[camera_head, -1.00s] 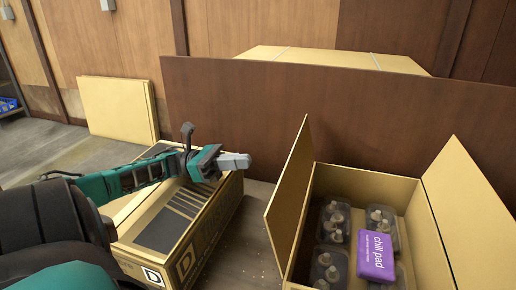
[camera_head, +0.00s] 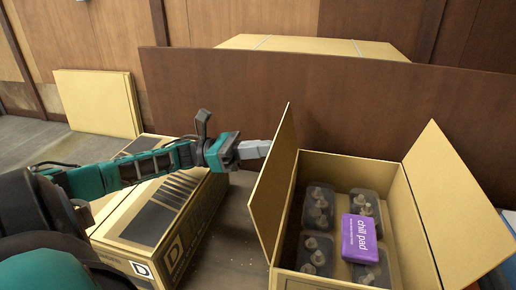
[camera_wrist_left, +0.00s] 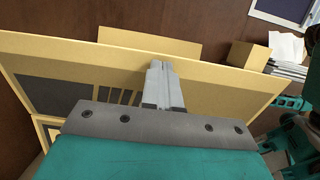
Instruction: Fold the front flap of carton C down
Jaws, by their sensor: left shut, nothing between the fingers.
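An open carton (camera_head: 408,203) stands at the right with two flaps raised. Its letter does not show, so I cannot confirm that it is carton C. Its left flap (camera_head: 270,200) stands nearly upright, and its right flap (camera_head: 452,205) leans outward. My left gripper (camera_head: 266,149) is shut and empty, with its tip at the upper left flap's outer side; I cannot tell whether it touches. In the left wrist view, the shut fingers (camera_wrist_left: 163,85) point at a printed cardboard panel (camera_wrist_left: 225,92). My right gripper is not in view.
Inside the open carton are several mushroom trays (camera_head: 316,208) and a purple chill pad (camera_head: 359,238). A closed carton marked D (camera_head: 190,225) lies under my left arm. A brown board (camera_head: 400,110) stands behind. Flat cardboard (camera_head: 98,103) leans at the back left.

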